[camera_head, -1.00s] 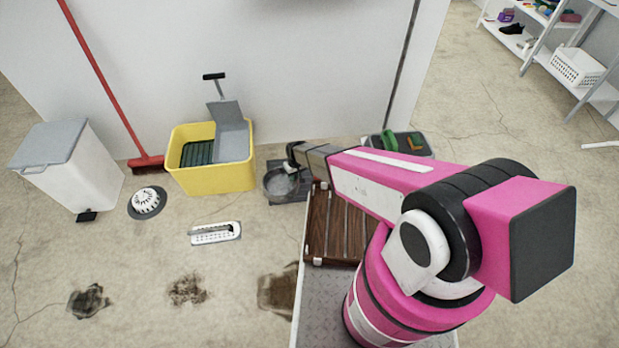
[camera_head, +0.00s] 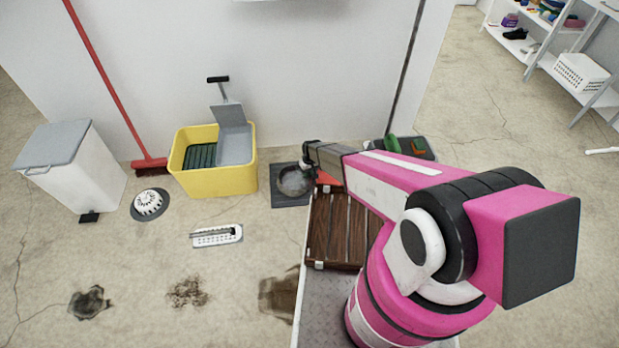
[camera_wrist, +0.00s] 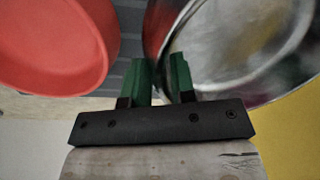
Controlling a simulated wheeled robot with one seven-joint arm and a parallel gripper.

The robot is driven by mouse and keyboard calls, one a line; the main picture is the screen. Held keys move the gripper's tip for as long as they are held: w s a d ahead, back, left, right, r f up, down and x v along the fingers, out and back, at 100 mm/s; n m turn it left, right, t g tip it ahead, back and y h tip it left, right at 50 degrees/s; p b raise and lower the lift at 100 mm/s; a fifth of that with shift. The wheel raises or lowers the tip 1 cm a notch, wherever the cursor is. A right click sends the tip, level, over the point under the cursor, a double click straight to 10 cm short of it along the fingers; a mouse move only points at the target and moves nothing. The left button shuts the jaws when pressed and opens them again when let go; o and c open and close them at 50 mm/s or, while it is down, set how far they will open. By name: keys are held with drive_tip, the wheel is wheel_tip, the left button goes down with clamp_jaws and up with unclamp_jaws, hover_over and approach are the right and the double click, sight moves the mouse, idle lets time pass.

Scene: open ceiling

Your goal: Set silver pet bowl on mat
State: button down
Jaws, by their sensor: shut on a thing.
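The silver pet bowl (camera_head: 295,181) is over the dark grey mat (camera_head: 280,198) on the floor by the wall; I cannot tell if its base touches the mat. In the wrist view the silver bowl (camera_wrist: 245,40) fills the upper right. My gripper (camera_wrist: 161,75) has its green fingers shut on the bowl's rim, one on each side of the wall. In the head view my gripper (camera_head: 308,163) is at the bowl's right side. Ribbed grey mat (camera_wrist: 130,60) shows beside the bowl in the wrist view.
A red bowl (camera_wrist: 55,45) is close beside the silver one; in the head view the red bowl (camera_head: 328,179) is partly hidden by my arm. A yellow bucket (camera_head: 215,180) stands left of the mat. A wooden slatted crate (camera_head: 335,230) is in front.

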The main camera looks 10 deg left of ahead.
drive_tip(key=shift+w+d+f, duration=0.3)
drive_tip(key=shift+w+f, duration=0.05)
drive_tip(key=shift+w, duration=0.1)
drive_tip(key=shift+f, duration=1.95)
drive_tip(key=shift+f, duration=0.15)
drive_tip(key=c, duration=1.2)
unclamp_jaws()
wheel_tip(320, 180, up, 13)
drive_tip(key=d, duration=0.1)
drive_tip(key=s+d+r+m, duration=0.2)
drive_tip(key=s+d+r, duration=0.4)
drive_tip(key=d+r, duration=0.3)
drive_tip(key=s+d+r+m, duration=0.2)
drive_tip(key=s+d+r, duration=0.4)
drive_tip(key=r, duration=1.1)
drive_tip(key=s+d+r+m, duration=0.3)
drive_tip(key=s+d+r, duration=0.3)
drive_tip(key=d+r, duration=0.7)
drive_tip(key=shift+d+r+t+h, duration=0.3)
drive_tip(key=shift+d+r+h, duration=0.1)
drive_tip(key=shift+d, duration=0.25)
